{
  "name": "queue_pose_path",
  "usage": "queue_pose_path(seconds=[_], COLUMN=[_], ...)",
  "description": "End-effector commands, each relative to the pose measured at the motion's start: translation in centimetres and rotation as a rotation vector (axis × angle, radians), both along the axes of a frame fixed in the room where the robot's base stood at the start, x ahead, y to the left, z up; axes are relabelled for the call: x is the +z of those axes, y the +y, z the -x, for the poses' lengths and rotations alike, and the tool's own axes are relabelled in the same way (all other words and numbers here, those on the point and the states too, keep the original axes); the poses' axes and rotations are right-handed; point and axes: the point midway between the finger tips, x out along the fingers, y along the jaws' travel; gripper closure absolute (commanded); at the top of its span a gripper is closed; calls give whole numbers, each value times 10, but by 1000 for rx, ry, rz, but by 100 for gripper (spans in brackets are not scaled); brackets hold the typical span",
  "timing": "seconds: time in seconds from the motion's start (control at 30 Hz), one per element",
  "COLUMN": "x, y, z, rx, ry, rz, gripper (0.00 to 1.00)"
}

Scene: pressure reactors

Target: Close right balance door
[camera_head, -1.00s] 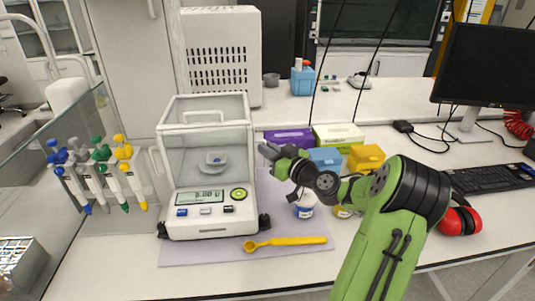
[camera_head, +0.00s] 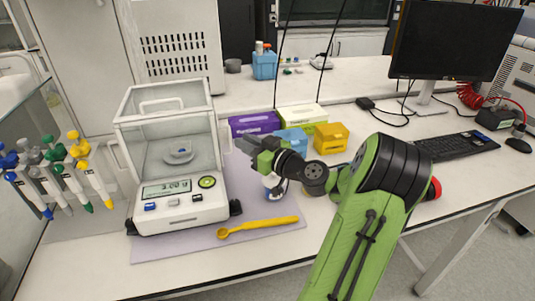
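The white balance (camera_head: 182,215) stands at the left on a pale mat, with a clear glass draft shield and a lit display. A small dish (camera_head: 178,153) sits on its pan inside. The right side of the shield, where the right door (camera_head: 219,135) is, is seen at a steep angle; I cannot tell how far it stands open. My gripper (camera_head: 243,146) is just right of the balance, at about mid-height of the shield, pointing left towards that side. Its fingers are small and seen from the side, so their opening and any contact with the door are unclear.
A yellow spoon (camera_head: 258,226) lies on the mat (camera_head: 165,248) in front. A white jar (camera_head: 274,187) is partly hidden below my gripper. Purple (camera_head: 253,124), green, blue and yellow (camera_head: 331,138) boxes stand behind. Pipettes (camera_head: 60,175) hang at the left; a monitor (camera_head: 452,42) stands at the right.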

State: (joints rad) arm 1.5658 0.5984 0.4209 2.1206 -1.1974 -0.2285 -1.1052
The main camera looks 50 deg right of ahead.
Motion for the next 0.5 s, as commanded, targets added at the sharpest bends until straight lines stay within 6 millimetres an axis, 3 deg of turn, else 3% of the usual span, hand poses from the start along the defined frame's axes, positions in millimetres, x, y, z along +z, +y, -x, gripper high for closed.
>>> queue_pose_path(seconds=[0.1, 0.3, 0.5], x=[-2, -1, 0], y=[-1, 0, 2], z=[36, 86, 106], rx=[-9, -5, 0], ry=[2, 1, 0], rz=[-2, -1, 0], gripper=[79, 79, 79])
